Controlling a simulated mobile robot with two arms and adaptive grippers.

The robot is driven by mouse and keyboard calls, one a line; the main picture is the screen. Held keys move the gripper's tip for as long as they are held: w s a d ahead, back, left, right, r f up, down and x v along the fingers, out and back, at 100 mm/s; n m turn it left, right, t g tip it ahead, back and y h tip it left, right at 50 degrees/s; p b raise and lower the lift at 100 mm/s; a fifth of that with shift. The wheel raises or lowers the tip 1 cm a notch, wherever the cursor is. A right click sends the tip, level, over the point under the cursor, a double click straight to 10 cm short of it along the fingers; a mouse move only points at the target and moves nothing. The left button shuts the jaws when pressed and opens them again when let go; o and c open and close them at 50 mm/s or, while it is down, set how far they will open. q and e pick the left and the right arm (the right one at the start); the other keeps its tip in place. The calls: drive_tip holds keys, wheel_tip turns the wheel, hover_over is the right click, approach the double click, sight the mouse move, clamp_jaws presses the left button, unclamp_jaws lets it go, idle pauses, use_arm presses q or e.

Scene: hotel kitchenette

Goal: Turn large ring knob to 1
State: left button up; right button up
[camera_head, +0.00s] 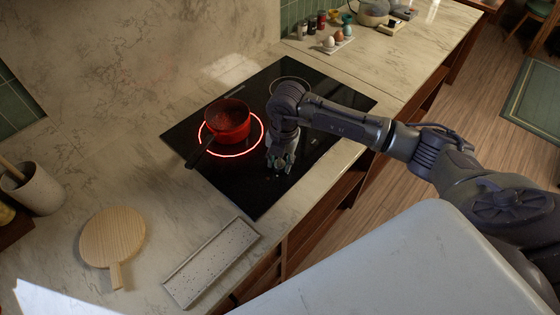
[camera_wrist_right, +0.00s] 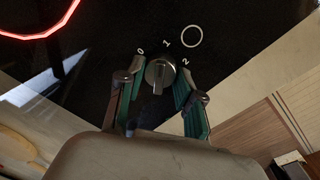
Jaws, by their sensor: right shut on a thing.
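In the right wrist view a dark metallic knob (camera_wrist_right: 159,74) sits on the black cooktop. The marks 0 (camera_wrist_right: 140,51), 1 (camera_wrist_right: 166,43) and 2 (camera_wrist_right: 186,62) are around it, with a white ring symbol (camera_wrist_right: 191,36) beside the 1. The knob's raised grip lies roughly along the line toward the 1; its exact pointer is too small to tell. My right gripper (camera_wrist_right: 160,92) is shut on the knob, one green-padded finger on each side. In the head view my right gripper (camera_head: 281,160) reaches down to the cooktop's front part and hides the knob. My left gripper is out of view.
A red pot (camera_head: 228,118) stands on a glowing red cooking ring (camera_head: 236,155) left of my right gripper. Its dark handle points toward the front left. A second, unlit ring (camera_head: 290,79) is behind my arm. A speckled tray (camera_head: 211,262) and wooden board (camera_head: 112,236) lie on the counter.

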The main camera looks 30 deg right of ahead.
sight(283, 165)
drive_tip(key=shift+m, duration=0.6)
drive_tip(key=o, duration=1.2)
drive_tip(key=shift+c, duration=0.2)
drive_tip(key=shift+r, duration=0.1)
wheel_tip(283, 165, up, 12)
drive_tip(key=shift+s+d, duration=0.3)
